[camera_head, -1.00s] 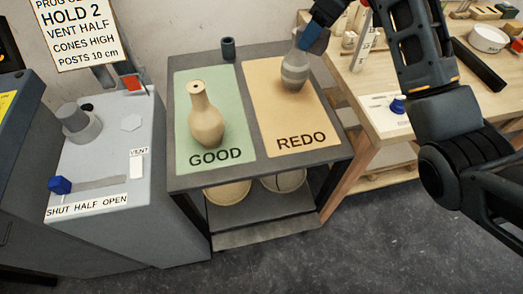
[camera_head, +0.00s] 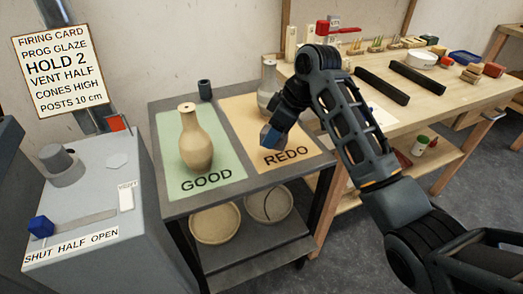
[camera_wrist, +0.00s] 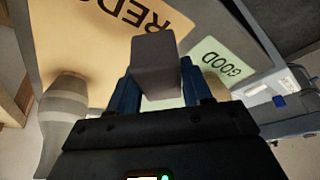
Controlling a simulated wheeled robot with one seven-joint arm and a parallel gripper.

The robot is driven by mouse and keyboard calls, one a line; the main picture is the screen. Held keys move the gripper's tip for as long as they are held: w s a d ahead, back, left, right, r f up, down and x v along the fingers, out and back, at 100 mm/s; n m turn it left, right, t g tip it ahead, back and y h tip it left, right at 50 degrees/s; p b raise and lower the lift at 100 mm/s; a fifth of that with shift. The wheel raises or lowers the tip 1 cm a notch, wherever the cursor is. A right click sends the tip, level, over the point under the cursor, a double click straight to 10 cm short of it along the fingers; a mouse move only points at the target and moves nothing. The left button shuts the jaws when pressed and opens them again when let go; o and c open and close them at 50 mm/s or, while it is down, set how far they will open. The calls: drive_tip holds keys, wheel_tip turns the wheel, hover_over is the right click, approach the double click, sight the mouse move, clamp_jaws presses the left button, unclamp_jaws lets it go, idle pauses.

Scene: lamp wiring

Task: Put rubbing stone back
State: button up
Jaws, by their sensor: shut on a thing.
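The rubbing stone, a plain grey block (camera_wrist: 156,62), is between the two blue fingers of my gripper (camera_wrist: 155,92) in the wrist view. My gripper is shut on it. In the head view my gripper (camera_head: 270,138) is over the REDO mat (camera_head: 248,110), in front of the grey vase (camera_head: 267,95). There the stone is too small and covered to make out clearly. The grey vase also shows at the left of the wrist view (camera_wrist: 62,115).
A tan vase (camera_head: 195,142) stands on the green GOOD mat (camera_head: 225,172). A wooden workbench (camera_head: 440,98) with dark bars and several small items stands right. The kiln (camera_head: 90,220) is at left.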

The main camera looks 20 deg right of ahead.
sight(266, 132)
drive_tip(key=a+f, duration=0.1)
drive_tip(key=w+a, duration=0.1)
drive_tip(key=shift+a+f, duration=0.35)
drive_tip(key=shift+a, duration=0.05)
drive_tip(key=shift+w+f, duration=0.1)
drive_tip(key=shift+f, duration=1.95)
drive_tip(key=shift+f, duration=0.15)
drive_tip(key=o, duration=1.1)
drive_tip(key=v, duration=1.2)
